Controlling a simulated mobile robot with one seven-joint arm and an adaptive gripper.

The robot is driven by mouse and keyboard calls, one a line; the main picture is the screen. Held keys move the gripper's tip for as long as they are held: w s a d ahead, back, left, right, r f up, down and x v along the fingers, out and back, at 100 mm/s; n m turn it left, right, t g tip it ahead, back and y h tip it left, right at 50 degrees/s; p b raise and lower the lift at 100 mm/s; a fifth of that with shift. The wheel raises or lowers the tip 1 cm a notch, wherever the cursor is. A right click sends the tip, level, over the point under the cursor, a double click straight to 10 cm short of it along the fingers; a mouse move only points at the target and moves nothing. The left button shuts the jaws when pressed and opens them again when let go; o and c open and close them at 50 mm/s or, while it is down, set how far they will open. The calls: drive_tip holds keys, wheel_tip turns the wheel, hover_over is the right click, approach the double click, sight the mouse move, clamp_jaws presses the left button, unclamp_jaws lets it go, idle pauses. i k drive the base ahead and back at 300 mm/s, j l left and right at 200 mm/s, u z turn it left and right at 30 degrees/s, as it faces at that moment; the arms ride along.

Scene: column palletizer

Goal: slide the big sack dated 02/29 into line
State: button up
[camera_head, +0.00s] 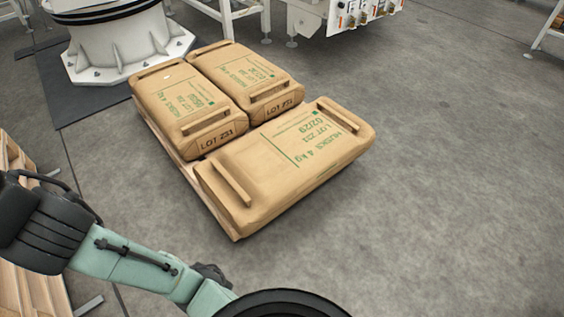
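The big sack dated 02/29 (290,163) lies flat on the near end of the low pallet (166,141), its green print facing up. It lies crosswise along the near side of two smaller tan sacks: the left sack (190,104) and the right sack (248,76), which lie side by side. Raised strips run along both ends of the big sack. The pallet shows only as a thin edge along the left; its right edge is hidden. My green arm crosses the bottom left, apart from the sacks. My gripper is not visible.
A white machine pedestal (122,42) stands on a dark mat (84,98) behind the pallet. A white-framed machine with a control panel (352,12) is at the top. Wooden pallets (14,160) edge the left. Grey floor (450,180) to the right is clear.

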sight(315, 140)
drive_tip(key=i+l, duration=0.25)
drive_tip(key=i+l+u, duration=0.1)
drive_tip(key=i+l, duration=0.15)
drive_tip(key=l, duration=0.25)
drive_tip(key=i+l, duration=0.2)
drive_tip(key=l, duration=0.2)
drive_tip(key=i+l, duration=0.25)
drive_tip(key=l, duration=0.15)
drive_tip(key=i+l+u, duration=0.1)
drive_tip(key=l, duration=0.25)
drive_tip(key=i+l, duration=0.3)
drive_tip(key=l, duration=0.15)
drive_tip(key=i+l, duration=0.25)
drive_tip(key=l, duration=0.15)
drive_tip(key=u, duration=0.05)
